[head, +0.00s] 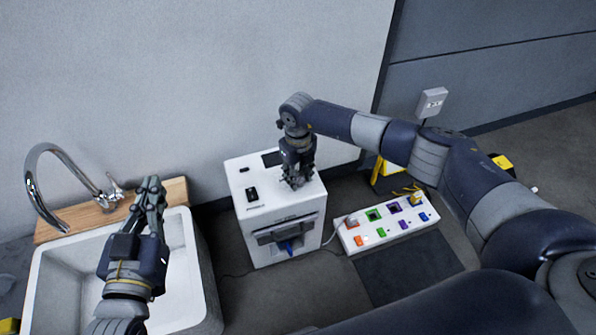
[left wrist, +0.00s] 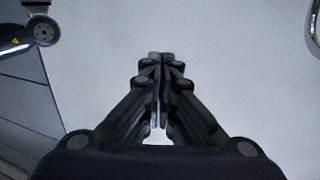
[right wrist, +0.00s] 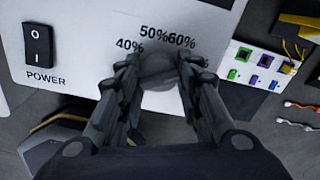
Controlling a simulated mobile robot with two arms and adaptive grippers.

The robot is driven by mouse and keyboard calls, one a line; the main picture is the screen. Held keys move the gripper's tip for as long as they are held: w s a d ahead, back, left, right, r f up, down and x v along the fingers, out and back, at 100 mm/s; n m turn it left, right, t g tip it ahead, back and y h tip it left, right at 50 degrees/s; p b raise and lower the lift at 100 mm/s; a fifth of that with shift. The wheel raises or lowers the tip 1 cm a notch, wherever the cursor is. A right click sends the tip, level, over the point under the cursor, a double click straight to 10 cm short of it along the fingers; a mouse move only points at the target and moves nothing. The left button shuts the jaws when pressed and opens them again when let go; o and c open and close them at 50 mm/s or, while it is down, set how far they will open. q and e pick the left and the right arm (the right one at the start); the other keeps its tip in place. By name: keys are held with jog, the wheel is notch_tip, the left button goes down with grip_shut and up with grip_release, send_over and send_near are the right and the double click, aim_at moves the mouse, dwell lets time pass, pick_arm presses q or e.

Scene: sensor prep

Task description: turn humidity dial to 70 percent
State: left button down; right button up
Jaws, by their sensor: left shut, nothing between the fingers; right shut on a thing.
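The humidity dial (right wrist: 158,70) is a grey round knob on top of a white box-shaped machine (head: 247,219). In the right wrist view the printed marks 40%, 50% and 60% show around it; a further mark at the right is mostly covered by a finger. My right gripper (right wrist: 160,82) is shut on the dial from above; in the head view the gripper (head: 297,181) hides the dial. Where the dial points cannot be told. My left gripper (head: 152,184) is shut and empty above the sink; its closed fingers also show in the left wrist view (left wrist: 160,62).
A black POWER switch (right wrist: 38,43) sits on the machine's top, left of the dial. A white power strip (head: 388,229) with coloured sockets lies on the floor to the right. A sink (head: 198,290) with a chrome faucet (head: 33,185) stands at the left.

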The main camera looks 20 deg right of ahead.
aim_at(298, 176)
pick_arm(q)
jog(key=shift+s+a+f+g, duration=0.1)
jog(key=shift+f+g, duration=0.2)
jog(key=shift+f, duration=0.3)
jog(key=shift+s+a+f+g, duration=0.1)
jog(key=shift+f+g, duration=0.2)
jog(key=shift+f, duration=0.25)
pick_arm(e)
jog(key=shift+m, duration=0.4)
jog(key=o, duration=1.1)
notch_tip(298, 176, up, 12)
